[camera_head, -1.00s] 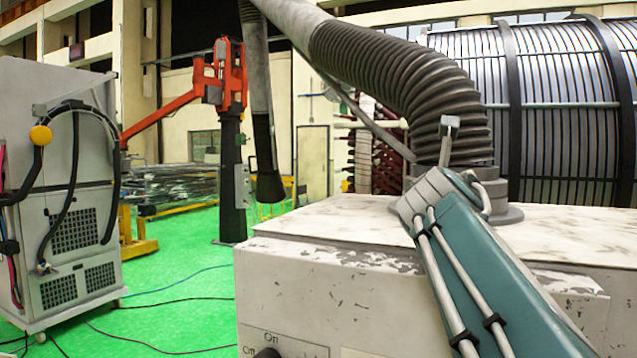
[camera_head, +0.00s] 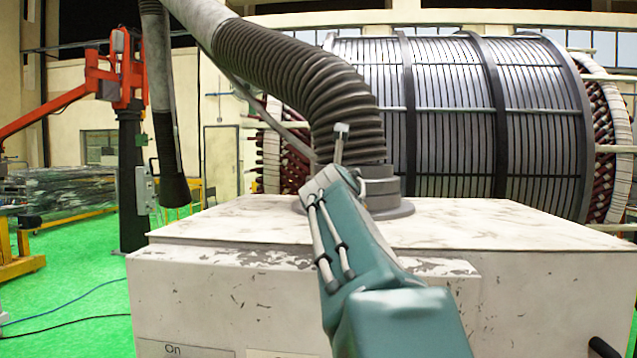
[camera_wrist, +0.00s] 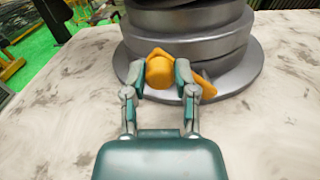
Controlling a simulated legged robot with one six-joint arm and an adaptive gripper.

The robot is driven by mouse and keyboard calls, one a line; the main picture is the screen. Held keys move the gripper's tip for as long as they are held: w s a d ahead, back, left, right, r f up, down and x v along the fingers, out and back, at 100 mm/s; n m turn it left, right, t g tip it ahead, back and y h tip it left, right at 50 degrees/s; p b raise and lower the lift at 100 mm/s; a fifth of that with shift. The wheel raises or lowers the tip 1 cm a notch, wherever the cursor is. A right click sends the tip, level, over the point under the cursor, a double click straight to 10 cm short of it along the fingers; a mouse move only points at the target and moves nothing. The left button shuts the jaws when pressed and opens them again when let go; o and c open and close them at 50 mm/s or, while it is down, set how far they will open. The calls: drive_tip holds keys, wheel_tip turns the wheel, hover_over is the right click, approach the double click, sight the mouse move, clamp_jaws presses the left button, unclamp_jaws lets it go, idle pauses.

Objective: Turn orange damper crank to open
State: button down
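The orange damper crank (camera_wrist: 160,70) shows in the wrist view at the foot of the grey stepped pipe collar (camera_wrist: 216,50). It has a rounded orange knob and a flat arm that runs to the right behind my finger. In the head view, my teal arm reaches over the white cabinet to the collar (camera_head: 388,190). The crank and my fingertips are hidden there.
The worn white cabinet (camera_head: 480,225) carries the collar and a ribbed grey hose (camera_head: 300,85). A large stator drum (camera_head: 455,120) stands behind. An orange lifting arm (camera_head: 122,75) is at the left. Green floor lies left of the cabinet, with cables on it.

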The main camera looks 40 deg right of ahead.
drive_tip(key=shift+d+f, duration=0.1)
drive_tip(key=shift+d, duration=0.15)
drive_tip(key=shift+f, duration=0.15)
